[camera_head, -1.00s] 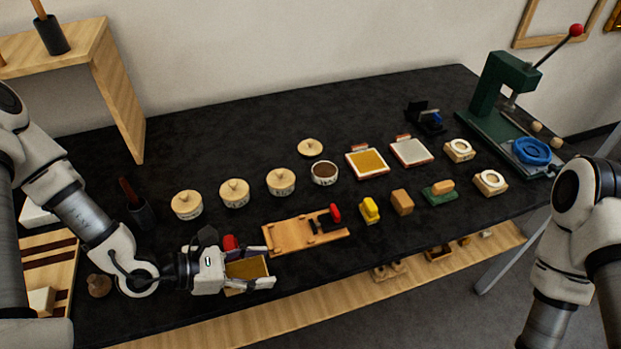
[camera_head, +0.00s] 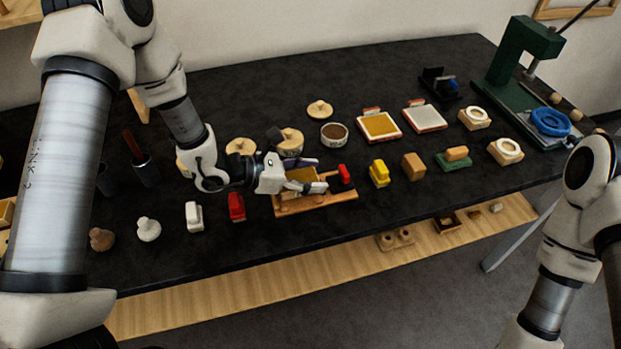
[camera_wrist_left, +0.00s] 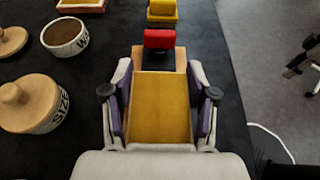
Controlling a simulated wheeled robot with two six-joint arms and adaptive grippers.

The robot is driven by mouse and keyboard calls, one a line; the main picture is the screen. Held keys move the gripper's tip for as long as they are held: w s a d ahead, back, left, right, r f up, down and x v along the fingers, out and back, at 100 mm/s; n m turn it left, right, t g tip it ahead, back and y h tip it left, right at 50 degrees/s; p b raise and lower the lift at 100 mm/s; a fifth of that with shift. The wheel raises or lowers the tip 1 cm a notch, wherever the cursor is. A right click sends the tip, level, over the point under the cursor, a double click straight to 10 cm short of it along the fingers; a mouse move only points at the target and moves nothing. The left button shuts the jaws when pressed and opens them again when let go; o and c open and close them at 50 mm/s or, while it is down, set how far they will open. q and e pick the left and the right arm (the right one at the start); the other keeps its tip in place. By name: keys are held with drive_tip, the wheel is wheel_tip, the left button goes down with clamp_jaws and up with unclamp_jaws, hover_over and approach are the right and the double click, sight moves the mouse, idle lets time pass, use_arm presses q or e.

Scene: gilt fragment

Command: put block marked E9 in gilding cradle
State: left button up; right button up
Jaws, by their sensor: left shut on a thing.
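My left gripper (camera_head: 311,176) is shut on a block (camera_head: 300,174) with a golden-yellow face. In the left wrist view the block (camera_wrist_left: 162,105) fills the space between the two fingers (camera_wrist_left: 160,118), its gold face toward the camera; no E9 marking can be read. The wooden cradle (camera_head: 322,200) lies directly below or under the block, with a red-topped part (camera_head: 344,172) at its right end, also seen beyond the block in the left wrist view (camera_wrist_left: 159,39). I cannot tell whether the block touches the cradle. The right gripper is out of view.
A red object (camera_head: 236,207) and a white one (camera_head: 194,216) stand left of the cradle. A yellow object (camera_head: 379,173) and a tan block (camera_head: 413,166) stand right of it. Lidded pots, including one (camera_head: 290,141), are behind. The black table's front edge is close.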

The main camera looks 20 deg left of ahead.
use_arm(q)
wheel_tip(320, 180, down, 3)
drive_tip(key=shift+w+a+r, duration=0.1)
drive_tip(key=shift+r, duration=0.1)
drive_tip(key=shift+f, duration=0.15)
drive_tip(key=o, duration=1.2)
drive_tip(key=shift+c, duration=0.2)
drive_tip(key=shift+r, duration=0.2)
drive_tip(key=shift+a+r, duration=0.1)
drive_tip(key=shift+r, duration=0.05)
drive_tip(key=v, duration=1.1)
drive_tip(key=shift+p, duration=0.35)
drive_tip(key=shift+s+a, duration=0.3)
